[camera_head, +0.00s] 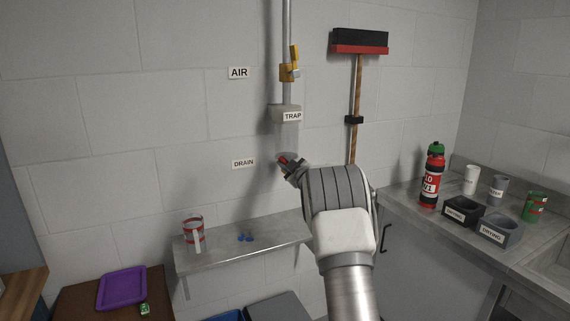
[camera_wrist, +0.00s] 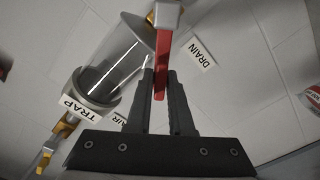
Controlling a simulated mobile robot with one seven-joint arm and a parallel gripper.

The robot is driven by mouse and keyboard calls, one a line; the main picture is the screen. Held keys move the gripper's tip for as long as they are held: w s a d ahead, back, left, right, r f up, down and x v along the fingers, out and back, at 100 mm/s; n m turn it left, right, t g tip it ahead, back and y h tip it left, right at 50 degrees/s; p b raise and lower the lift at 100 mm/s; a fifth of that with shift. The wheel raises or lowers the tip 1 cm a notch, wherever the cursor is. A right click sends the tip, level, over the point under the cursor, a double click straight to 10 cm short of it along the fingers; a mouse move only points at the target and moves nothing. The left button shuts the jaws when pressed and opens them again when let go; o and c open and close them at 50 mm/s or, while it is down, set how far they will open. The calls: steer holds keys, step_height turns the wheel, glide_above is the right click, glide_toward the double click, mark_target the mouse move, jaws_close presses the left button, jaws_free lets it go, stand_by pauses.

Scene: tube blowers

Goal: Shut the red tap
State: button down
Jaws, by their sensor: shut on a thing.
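The red tap (camera_head: 283,159) is at the bottom of the clear trap bowl, beside the DRAIN label. In the wrist view its red lever (camera_wrist: 163,55) runs down from a metal and brass fitting and passes between my fingers. My gripper (camera_head: 291,167) reaches it from the lower right, and in the wrist view my gripper (camera_wrist: 160,85) is shut on the lever. The clear trap (camera_head: 287,137) hangs under a grey head with the TRAP label. It also shows in the wrist view (camera_wrist: 120,60). The tap's body is partly hidden by my gripper in the head view.
A yellow-handled valve (camera_head: 290,65) sits on the pipe above the trap. A broom (camera_head: 357,90) hangs to the right. The right counter holds a red bottle (camera_head: 431,175) and several containers.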

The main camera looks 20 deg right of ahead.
steer(key=shift+f+b, duration=0.15)
steer(key=shift+b, duration=0.15)
steer(key=shift+a+f+n+b, duration=0.4)
steer(key=shift+f+n+b, duration=0.45)
steer(key=shift+n+b, duration=1.25)
steer(key=shift+a+f+n+b, duration=0.35)
steer(key=shift+f+n+b, duration=0.7)
steer(key=shift+b, duration=1.8)
steer(key=shift+a+f+n+b, duration=0.4)
steer(key=shift+f+n+b, duration=0.25)
steer(key=shift+n+b, duration=1.55)
steer(key=shift+m+b, duration=0.25)
steer(key=shift+b, duration=0.1)
steer(key=c, duration=0.9)
jaws_free()
steer(key=shift+s, duration=0.1)
